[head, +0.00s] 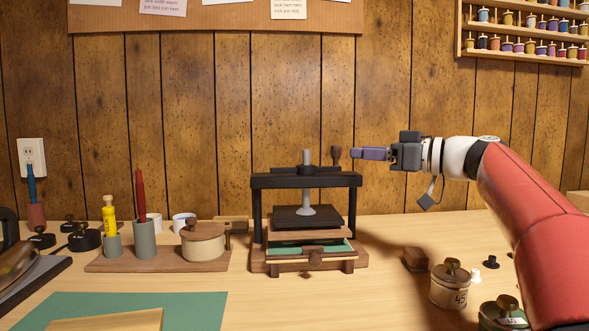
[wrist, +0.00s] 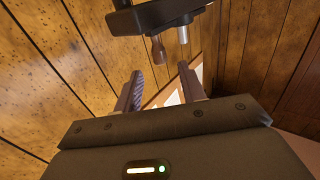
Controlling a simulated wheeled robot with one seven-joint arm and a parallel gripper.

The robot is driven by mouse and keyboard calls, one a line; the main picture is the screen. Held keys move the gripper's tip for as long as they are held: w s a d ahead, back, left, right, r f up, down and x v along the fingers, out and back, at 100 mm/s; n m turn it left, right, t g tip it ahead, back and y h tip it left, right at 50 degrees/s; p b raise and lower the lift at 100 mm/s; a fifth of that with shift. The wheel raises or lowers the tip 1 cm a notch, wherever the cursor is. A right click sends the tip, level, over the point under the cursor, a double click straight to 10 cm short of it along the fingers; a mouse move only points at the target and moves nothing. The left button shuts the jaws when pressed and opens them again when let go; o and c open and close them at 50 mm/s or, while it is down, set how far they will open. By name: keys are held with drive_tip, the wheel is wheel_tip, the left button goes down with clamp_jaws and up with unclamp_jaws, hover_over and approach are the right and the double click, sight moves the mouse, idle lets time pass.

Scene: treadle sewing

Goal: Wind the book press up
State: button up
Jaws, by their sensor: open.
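The book press (head: 305,181) stands on the table in the middle of the head view, with a black frame and a grey upright screw (head: 306,158). A crank arm on the screw points right and ends in an upright dark brown handle (head: 337,153). The black platen (head: 301,217) sits low, just above or on a wooden board. My gripper (head: 354,153) is open and empty, just right of the handle at about its height. In the wrist view the fingers (wrist: 160,80) are spread, and the handle (wrist: 158,48) shows beyond their tips, apart from them.
Left of the press are a wooden stand (head: 160,263) with tool cups and a round lidded pot (head: 203,240). Right of it, under my arm, are a brown block (head: 416,259) and a lidded tin (head: 450,287). The wood-panelled wall (head: 230,110) is behind.

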sight(336, 161)
drive_tip(key=p+x, duration=0.2)
drive_tip(key=x, duration=0.5)
drive_tip(key=shift+w+a, duration=0.15)
drive_tip(key=shift+w, duration=0.05)
clamp_jaws()
